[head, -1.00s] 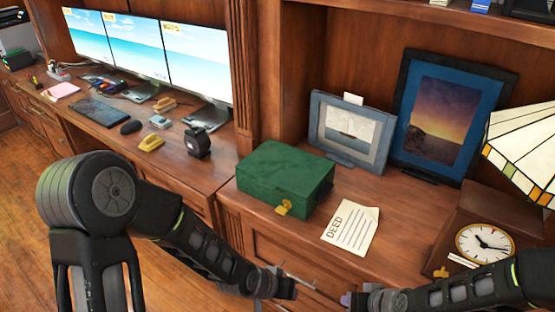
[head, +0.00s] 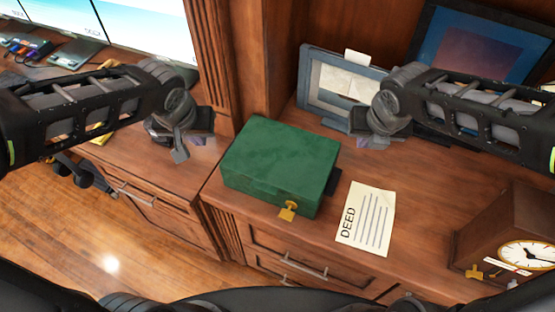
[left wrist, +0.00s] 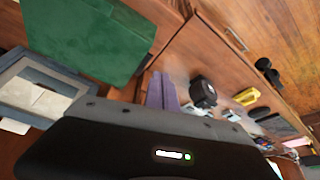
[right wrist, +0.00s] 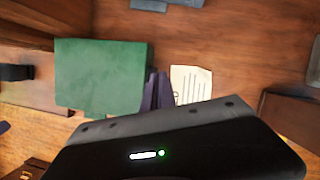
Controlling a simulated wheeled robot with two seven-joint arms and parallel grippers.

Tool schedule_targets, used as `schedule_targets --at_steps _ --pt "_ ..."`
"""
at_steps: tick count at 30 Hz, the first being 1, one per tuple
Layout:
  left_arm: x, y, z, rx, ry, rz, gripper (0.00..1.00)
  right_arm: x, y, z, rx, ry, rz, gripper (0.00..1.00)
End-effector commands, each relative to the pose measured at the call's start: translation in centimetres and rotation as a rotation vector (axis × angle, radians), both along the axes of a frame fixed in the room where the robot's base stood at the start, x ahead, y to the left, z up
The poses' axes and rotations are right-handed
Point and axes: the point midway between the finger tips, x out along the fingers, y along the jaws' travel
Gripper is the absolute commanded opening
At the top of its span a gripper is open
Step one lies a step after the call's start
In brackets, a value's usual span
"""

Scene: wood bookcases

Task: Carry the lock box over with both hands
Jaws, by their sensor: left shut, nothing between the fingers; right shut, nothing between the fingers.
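The green lock box (head: 280,160) sits on the wooden desk top with a gold clasp (head: 288,210) on its front. A dark piece shows at its right side. My left gripper (head: 181,152) is shut and empty, left of the box and apart from it. My right gripper (head: 368,143) is shut and empty, to the right of the box and apart from it. The box also shows in the left wrist view (left wrist: 85,38), beyond the purple fingers (left wrist: 163,92), and in the right wrist view (right wrist: 105,75), beside the fingers (right wrist: 155,92).
A paper marked DEED (head: 366,218) lies right of the box. A clock (head: 510,235) stands at the right. Monitors (head: 140,25) are at the left.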

Motion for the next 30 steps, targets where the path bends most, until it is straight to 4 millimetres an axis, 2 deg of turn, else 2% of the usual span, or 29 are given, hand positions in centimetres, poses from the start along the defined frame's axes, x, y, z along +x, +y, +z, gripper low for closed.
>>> schedule_targets --at_steps 5,14,19,23,30 --pt "-0.1 0.0 -0.1 -0.005 0.005 0.018 0.0 -0.1 -0.1 -0.1 -0.029 0.005 0.07 0.0" --pt "-0.1 0.0 -0.1 -0.005 0.005 0.016 0.0 -0.1 0.0 -0.1 -0.028 0.005 0.069 0.0" --pt "0.2 0.0 -0.8 -0.005 0.005 0.016 0.0 0.2 0.0 -0.8 -0.027 0.006 0.066 0.0" --pt "0.6 0.0 -2.1 -0.005 0.008 0.016 0.0 0.6 0.0 -2.1 -0.027 0.008 0.067 0.0" --pt "2.1 0.0 -6.1 -0.005 0.01 0.015 0.0 2.1 0.1 -6.1 -0.025 0.011 0.07 0.0"
